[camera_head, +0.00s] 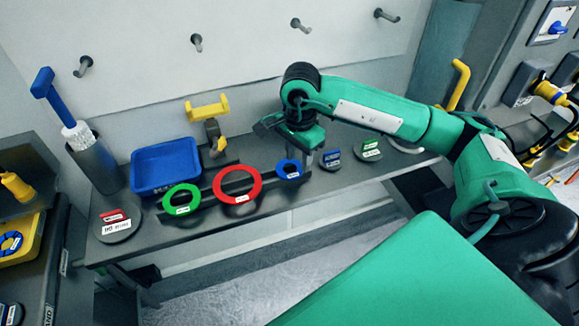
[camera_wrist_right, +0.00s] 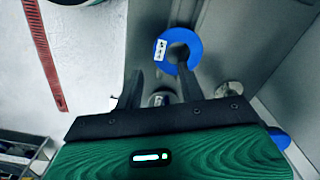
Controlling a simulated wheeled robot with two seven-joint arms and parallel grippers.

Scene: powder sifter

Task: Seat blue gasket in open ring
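The blue gasket (camera_head: 289,170) is a small labelled ring on the grey bench, right of the red ring (camera_head: 223,191). In the right wrist view the blue gasket (camera_wrist_right: 192,45) lies just beyond my right gripper (camera_wrist_right: 160,82), nearer its right finger, which overlaps the ring's lower edge in the picture. In the head view my right gripper (camera_head: 295,153) is above and close to the gasket. Its fingers are apart with nothing held between them; I cannot tell whether they touch the gasket. Which part is the open ring is unclear. My left gripper does not show.
A green ring (camera_head: 181,199) lies left of the red one. A blue tray (camera_head: 166,166), a yellow-topped holder (camera_head: 208,110) and a grey cylinder with a brush (camera_head: 94,165) stand behind. Labelled discs, one at the left end (camera_head: 119,229), sit on the bench (camera_head: 160,238). Pegs project from the wall.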

